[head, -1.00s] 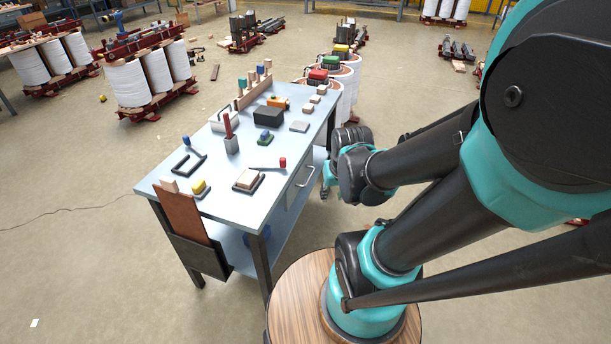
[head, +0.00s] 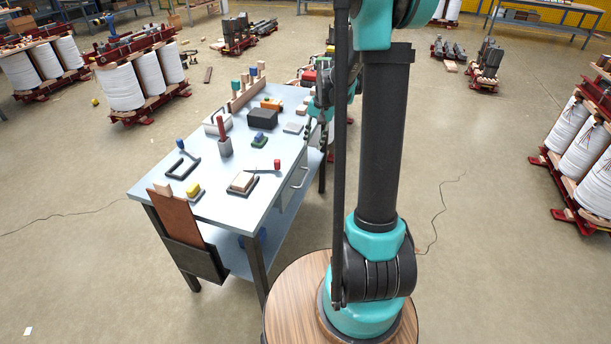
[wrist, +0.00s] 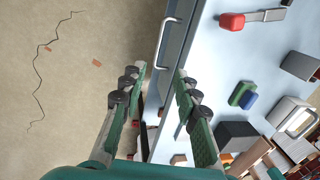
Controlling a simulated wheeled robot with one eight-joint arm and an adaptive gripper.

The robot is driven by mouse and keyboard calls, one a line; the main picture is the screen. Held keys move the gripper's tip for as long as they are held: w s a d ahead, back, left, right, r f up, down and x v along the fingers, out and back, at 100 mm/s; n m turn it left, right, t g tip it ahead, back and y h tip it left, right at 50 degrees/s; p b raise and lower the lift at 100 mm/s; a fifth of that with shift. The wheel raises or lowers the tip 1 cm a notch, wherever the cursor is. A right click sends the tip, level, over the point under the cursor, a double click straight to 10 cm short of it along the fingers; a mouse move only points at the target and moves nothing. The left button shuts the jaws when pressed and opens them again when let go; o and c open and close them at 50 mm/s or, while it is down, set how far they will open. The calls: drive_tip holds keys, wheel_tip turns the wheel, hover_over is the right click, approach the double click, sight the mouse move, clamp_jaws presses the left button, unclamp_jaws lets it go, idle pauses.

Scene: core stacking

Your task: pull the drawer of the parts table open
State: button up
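The parts table (head: 215,170) has a drawer (head: 288,192) under its right edge, and the drawer front looks flush with the table. A pale bar handle (head: 299,178) stands out from the drawer front. In the wrist view the handle (wrist: 167,42) lies beyond my fingertips, roughly between their lines, and does not touch them. My gripper (wrist: 158,74) is open and empty, its fingers spread along the table's edge. In the head view my gripper (head: 315,130) is beside the table's right edge, past the handle, and partly hidden by my arm.
White drums (head: 575,140) stand far right. The floor right of the table is largely clear.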

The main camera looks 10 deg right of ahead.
sight(305, 178)
drive_tip(key=x, duration=1.7)
drive_tip(key=shift+s+d+f, duration=0.1)
drive_tip(key=shift+f, duration=0.1)
clamp_jaws()
